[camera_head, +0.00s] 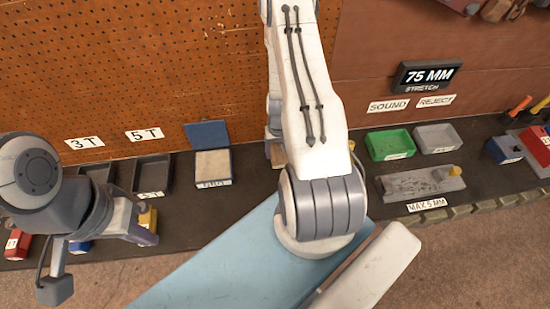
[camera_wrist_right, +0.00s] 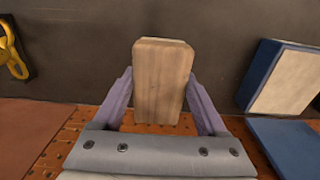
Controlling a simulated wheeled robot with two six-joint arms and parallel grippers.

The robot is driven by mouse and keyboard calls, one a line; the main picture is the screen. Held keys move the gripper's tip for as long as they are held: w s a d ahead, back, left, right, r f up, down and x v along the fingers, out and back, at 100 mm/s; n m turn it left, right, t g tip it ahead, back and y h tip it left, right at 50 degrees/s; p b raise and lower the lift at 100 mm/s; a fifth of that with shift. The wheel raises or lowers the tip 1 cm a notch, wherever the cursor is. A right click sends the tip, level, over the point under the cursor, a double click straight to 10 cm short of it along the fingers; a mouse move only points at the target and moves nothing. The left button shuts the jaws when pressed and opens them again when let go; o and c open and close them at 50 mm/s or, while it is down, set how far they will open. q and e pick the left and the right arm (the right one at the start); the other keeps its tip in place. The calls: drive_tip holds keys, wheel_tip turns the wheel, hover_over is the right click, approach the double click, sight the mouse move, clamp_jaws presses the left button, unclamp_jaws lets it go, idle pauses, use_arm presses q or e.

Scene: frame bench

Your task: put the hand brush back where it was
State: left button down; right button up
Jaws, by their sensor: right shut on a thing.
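The hand brush (camera_wrist_right: 160,80) shows in the right wrist view as a pale wooden block. My right gripper (camera_wrist_right: 162,100) is shut on it, with a purple finger on each side. A small tan piece, probably the brush (camera_head: 277,153), shows beside my white arm in the head view. The arm hides the rest of it and the right gripper there. I cannot tell whether the brush touches the bench. My left gripper (camera_head: 142,235) is at the left, near a small yellow thing at the bench front; its fingers are not clear enough to judge.
An open blue box with a pale pad (camera_head: 213,165) stands left of the brush, also seen in the right wrist view (camera_wrist_right: 285,80). Dark trays (camera_head: 152,174) lie further left. Green (camera_head: 390,145) and grey (camera_head: 436,138) trays stand right of my arm. A pegboard (camera_head: 180,60) rises behind.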

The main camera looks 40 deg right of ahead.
sight(275, 150)
drive_tip(key=shift+w+a+f, duration=0.35)
drive_tip(key=shift+w+a, duration=0.05)
drive_tip(key=shift+w, duration=0.05)
wheel_tip(275, 150, down, 4)
drive_tip(key=b, duration=0.4)
drive_tip(key=shift+f, duration=0.15)
drive_tip(key=o, duration=1.2)
drive_tip(key=shift+o, duration=0.2)
wheel_tip(275, 150, up, 12)
drive_tip(key=p, duration=1.1)
drive_tip(key=shift+r+p, duration=0.2)
drive_tip(key=shift+p, duration=0.2)
